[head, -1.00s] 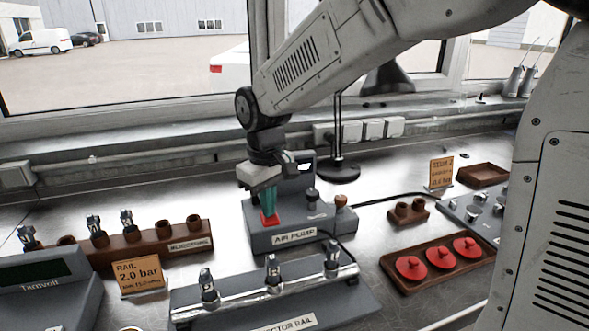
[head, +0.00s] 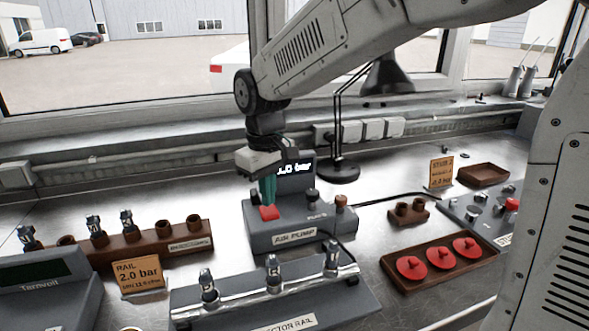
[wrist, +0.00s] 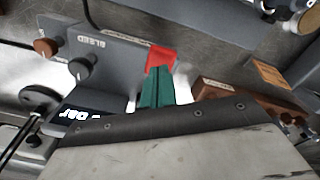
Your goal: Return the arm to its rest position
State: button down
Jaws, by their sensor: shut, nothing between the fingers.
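My gripper (head: 268,190) hangs over the left end of the air pump (head: 300,236), with its green fingers pointing down and closed together. The fingertips are just above or touching the red button (head: 269,212); I cannot tell which. In the wrist view the closed green fingers (wrist: 157,88) overlap the red button (wrist: 161,58). Nothing shows between the fingers. The pump's display (head: 295,170) is lit and partly hidden by my gripper; the end of its reading looks like ".0 bar".
The injector rail (head: 285,312) with three injectors stands in front of the pump. A brown injector rack (head: 150,248) and a "2.0 bar" card (head: 139,275) are at left. A tray of red caps (head: 437,283) lies at right. A lamp (head: 341,170) stands behind.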

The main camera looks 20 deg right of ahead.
jog(key=s+d+m, duration=0.2)
jog(key=s+d, duration=0.2)
jog(key=s, duration=0.4)
jog(key=s+d+r+m, duration=0.1)
jog(key=s+d+m, duration=0.1)
jog(key=s+d, duration=0.3)
jog(key=s+d+r+m+t, duration=0.1)
jog(key=s+d, duration=0.4)
jog(key=s, duration=0.7)
jog(key=shift+d+m, duration=0.25)
jog(key=shift+m, duration=0.25)
jog(key=shift+a, duration=0.1)
jog(key=w+a+r+n, duration=0.2)
jog(key=w+a, duration=0.3)
jog(key=w, duration=0.3)
jog(key=w+a+r+n+g, duration=0.1)
jog(key=w+a+n, duration=0.1)
jog(key=w+a, duration=0.5)
jog(key=w+a+r+n, duration=0.2)
jog(key=w, duration=0.8)
jog(key=shift+a+f, duration=0.15)
jog(key=shift+f, duration=3.35)
